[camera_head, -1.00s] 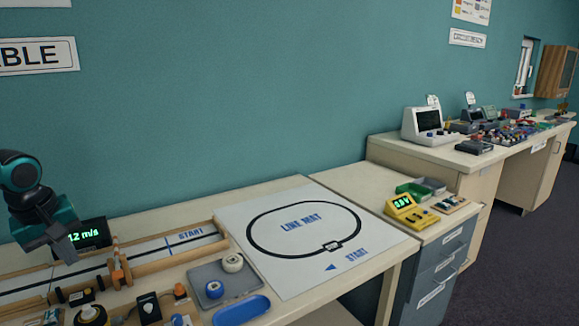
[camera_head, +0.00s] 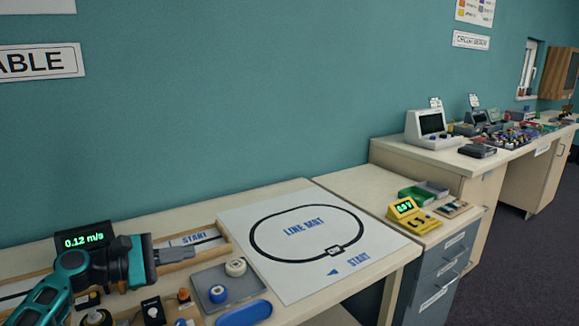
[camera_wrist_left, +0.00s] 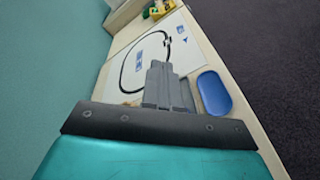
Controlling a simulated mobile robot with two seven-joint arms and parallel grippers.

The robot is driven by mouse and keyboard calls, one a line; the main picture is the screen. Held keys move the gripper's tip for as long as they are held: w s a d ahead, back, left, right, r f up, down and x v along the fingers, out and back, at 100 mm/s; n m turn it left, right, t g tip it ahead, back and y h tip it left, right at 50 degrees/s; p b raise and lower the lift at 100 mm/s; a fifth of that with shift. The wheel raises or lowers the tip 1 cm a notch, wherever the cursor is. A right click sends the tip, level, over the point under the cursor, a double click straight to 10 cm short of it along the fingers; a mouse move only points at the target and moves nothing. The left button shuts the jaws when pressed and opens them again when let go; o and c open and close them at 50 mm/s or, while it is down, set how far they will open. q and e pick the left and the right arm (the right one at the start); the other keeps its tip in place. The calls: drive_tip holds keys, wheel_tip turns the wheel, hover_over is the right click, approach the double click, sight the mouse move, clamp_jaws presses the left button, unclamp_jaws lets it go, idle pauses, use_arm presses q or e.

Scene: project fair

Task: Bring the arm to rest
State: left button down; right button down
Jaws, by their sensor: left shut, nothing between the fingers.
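My left arm comes in from the left in the head view. Its gripper (camera_head: 176,254) is shut and empty, held above the wooden track at the left of the table and pointing right. In the left wrist view the closed grey fingers (camera_wrist_left: 160,82) point toward the white line mat. My right gripper is not in view.
The line mat (camera_head: 285,270) lies flat on the table. A grey tray (camera_head: 205,277) with two tape rolls and a blue dish (camera_head: 244,313) sit at its left; the dish also shows in the wrist view (camera_wrist_left: 214,92). A speed display (camera_head: 84,241) stands behind the arm.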

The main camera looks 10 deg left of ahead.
use_arm(q)
drive_tip(key=w+d+r+m+h, duration=0.1)
drive_tip(key=w+d+r+h, duration=0.1)
drive_tip(key=d+r, duration=0.35)
drive_tip(key=w+d+r+m+h, duration=0.1)
drive_tip(key=w+d+r+h, duration=0.1)
drive_tip(key=d, duration=0.6)
drive_tip(key=w+a+f+m+t+y, duration=0.3)
drive_tip(key=w+a+f+m+y, duration=0.35)
drive_tip(key=a+y, duration=0.4)
drive_tip(key=w+a+r+m+t+y, duration=0.2)
drive_tip(key=a+r+m+t+y, duration=0.25)
drive_tip(key=a+m+y, duration=0.5)
drive_tip(key=s+d+f+m+g+h, duration=0.1)
drive_tip(key=s+d+f+g+h, duration=0.1)
drive_tip(key=s+d+f, duration=0.45)
drive_tip(key=s+d+f+m+g+h, duration=0.2)
drive_tip(key=s+d+f+h, duration=0.15)
drive_tip(key=s+f, duration=0.55)
drive_tip(key=s+d+f+g, duration=0.1)
drive_tip(key=s+d+f, duration=0.2)
drive_tip(key=s, duration=0.4)
drive_tip(key=s+d+f+g, duration=0.1)
drive_tip(key=s+d+f, duration=0.2)
drive_tip(key=s+f, duration=0.3)
drive_tip(key=s+d+f+n+g, duration=0.1)
drive_tip(key=s+d+f, duration=0.2)
drive_tip(key=s, duration=0.6)
drive_tip(key=shift+f+h, duration=0.35)
drive_tip(key=shift+f, duration=0.3)
